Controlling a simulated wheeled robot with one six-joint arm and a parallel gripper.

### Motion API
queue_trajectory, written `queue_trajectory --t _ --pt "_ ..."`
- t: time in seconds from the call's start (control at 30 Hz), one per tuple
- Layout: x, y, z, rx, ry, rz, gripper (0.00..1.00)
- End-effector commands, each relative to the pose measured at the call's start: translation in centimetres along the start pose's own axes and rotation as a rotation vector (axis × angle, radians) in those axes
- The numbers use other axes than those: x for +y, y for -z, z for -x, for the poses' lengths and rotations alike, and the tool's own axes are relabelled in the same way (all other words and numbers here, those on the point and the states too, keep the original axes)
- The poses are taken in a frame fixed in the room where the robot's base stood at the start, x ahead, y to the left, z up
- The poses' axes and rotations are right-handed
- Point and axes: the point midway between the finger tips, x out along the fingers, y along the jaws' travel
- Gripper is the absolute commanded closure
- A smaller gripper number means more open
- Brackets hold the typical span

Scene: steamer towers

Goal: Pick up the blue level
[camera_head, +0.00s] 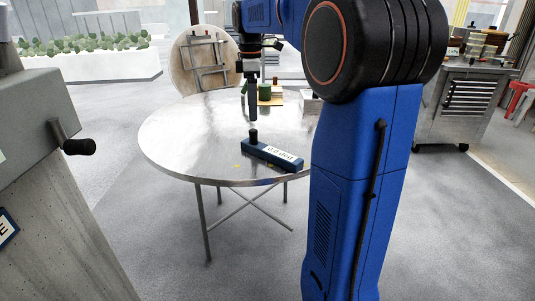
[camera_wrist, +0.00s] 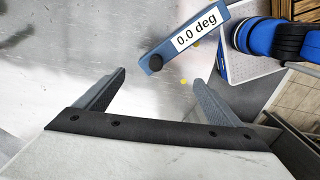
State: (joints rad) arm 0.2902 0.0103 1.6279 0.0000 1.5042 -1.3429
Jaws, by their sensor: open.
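The blue level (camera_head: 272,153) is a short blue bar with a white label on its face and a black knob at its left end. It lies on the round metal table (camera_head: 185,135), near the front edge. It also shows in the wrist view (camera_wrist: 163,51), slanting across the top, with the label reading "0.0 deg". My gripper (camera_head: 252,118) is above the table, over the area near the knob end. In the wrist view my gripper (camera_wrist: 158,78) is open and empty, and the level lies beyond its fingertips, apart from them.
A green cylinder (camera_head: 264,92) and a white box (camera_head: 310,104) stand toward the table's back, partly behind my arm. Small yellow spots lie on the tabletop near the level. A grey tool cabinet (camera_head: 465,105) stands at the right. The table's left side is clear.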

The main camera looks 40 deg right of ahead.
Motion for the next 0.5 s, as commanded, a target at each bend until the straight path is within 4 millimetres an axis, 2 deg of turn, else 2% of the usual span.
queue_trajectory --t 0.3,0.5 --pt "-0.1 0.0 -5.6 0.0 0.002 -0.001 0.12" --pt "0.0 0.0 -7.5 0.0 0.0 -0.001 0.12"
